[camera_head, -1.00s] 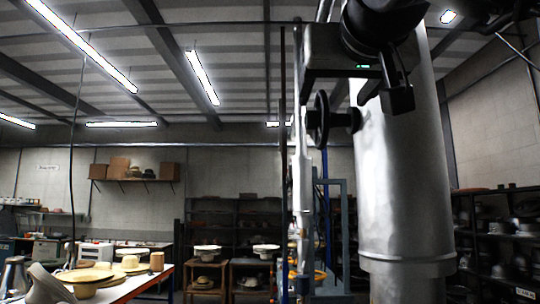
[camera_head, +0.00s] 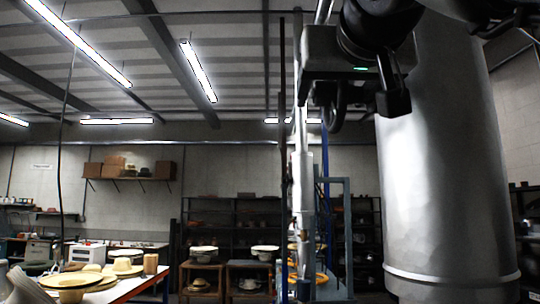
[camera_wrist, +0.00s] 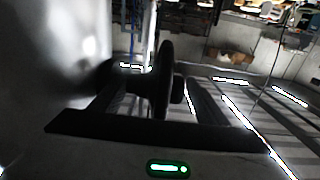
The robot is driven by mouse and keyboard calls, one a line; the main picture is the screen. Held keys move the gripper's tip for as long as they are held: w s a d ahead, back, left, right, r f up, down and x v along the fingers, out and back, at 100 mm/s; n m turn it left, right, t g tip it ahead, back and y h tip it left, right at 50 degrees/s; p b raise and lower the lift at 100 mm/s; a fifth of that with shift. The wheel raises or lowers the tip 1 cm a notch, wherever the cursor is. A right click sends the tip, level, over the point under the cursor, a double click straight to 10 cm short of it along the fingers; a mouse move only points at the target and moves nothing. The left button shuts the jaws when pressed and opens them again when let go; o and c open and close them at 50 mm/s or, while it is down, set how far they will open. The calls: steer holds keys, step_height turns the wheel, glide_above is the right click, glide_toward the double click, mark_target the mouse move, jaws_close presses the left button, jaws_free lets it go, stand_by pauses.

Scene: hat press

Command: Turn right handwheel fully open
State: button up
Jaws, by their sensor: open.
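The dark handwheel (camera_head: 331,106) hangs just below my gripper in the head view, its upper part hidden. The wrist view shows the handwheel (camera_wrist: 165,72) nearly edge-on, with a short shaft on its left running toward a big grey cylinder (camera_wrist: 45,50). My gripper (camera_head: 347,94) is open, at the upper right of the head view. In the wrist view my gripper (camera_wrist: 150,95) has one dark finger on each side of the wheel, which appears between them. I cannot tell whether either finger touches it.
The tall metal cylinder (camera_head: 435,190) fills the right side of the head view, close to my arm. A blue frame (camera_head: 339,225) stands behind and left of it. A table (camera_head: 125,287) with hats is at the lower left, and dark shelves (camera_head: 235,225) line the back wall.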

steer(key=shift+s, duration=0.1)
steer(key=c, duration=1)
steer(key=shift+c, duration=0.2)
steer(key=shift+r+p, duration=0.15)
steer(key=shift+p, duration=0.25)
